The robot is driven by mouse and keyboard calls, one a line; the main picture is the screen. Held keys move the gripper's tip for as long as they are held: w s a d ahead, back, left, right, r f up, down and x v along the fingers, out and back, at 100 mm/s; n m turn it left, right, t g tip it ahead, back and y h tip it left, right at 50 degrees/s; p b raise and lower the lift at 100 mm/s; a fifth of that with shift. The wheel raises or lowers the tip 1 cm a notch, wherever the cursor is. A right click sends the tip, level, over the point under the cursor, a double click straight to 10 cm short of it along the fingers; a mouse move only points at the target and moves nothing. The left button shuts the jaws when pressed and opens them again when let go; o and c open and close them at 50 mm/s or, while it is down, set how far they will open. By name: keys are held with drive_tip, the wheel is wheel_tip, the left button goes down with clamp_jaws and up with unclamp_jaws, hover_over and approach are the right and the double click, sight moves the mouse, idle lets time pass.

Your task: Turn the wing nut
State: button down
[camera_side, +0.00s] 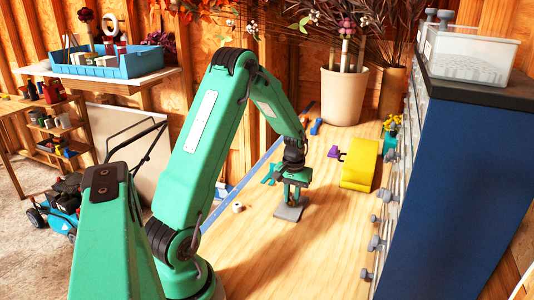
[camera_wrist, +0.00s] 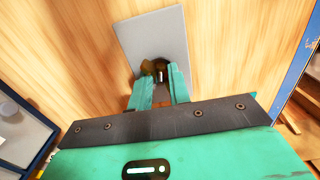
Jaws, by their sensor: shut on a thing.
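The wing nut (camera_wrist: 149,71) shows in the wrist view as a dark brass-coloured piece between my fingertips, on a grey plate (camera_wrist: 160,40). In the side view the plate (camera_side: 288,213) lies on the wooden bench top, and my gripper (camera_side: 290,196) points down onto it. In the wrist view my gripper (camera_wrist: 158,80) has its two green fingers closed on the wing nut. A pale, bolt-like end shows between the fingertips. The fingers hide part of the wing nut, and in the side view it cannot be made out.
A yellow object (camera_side: 359,165) and a small purple item (camera_side: 335,152) lie right of and behind my gripper. A small white ring-like piece (camera_side: 238,207) lies to the left. A blue cabinet (camera_side: 465,160) with knobs bounds the right. The bench front is clear.

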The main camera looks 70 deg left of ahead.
drive_tip(key=n, duration=0.4)
drive_tip(key=shift+n, duration=0.3)
drive_tip(key=n, duration=0.4)
drive_tip(key=shift+d+f+n, duration=0.1)
drive_tip(key=shift+n, duration=0.2)
drive_tip(key=n, duration=0.4)
drive_tip(key=shift+w, duration=0.1)
drive_tip(key=shift+n, duration=2.1)
drive_tip(key=c, duration=1.3)
unclamp_jaws()
drive_tip(key=shift+r, duration=3.95)
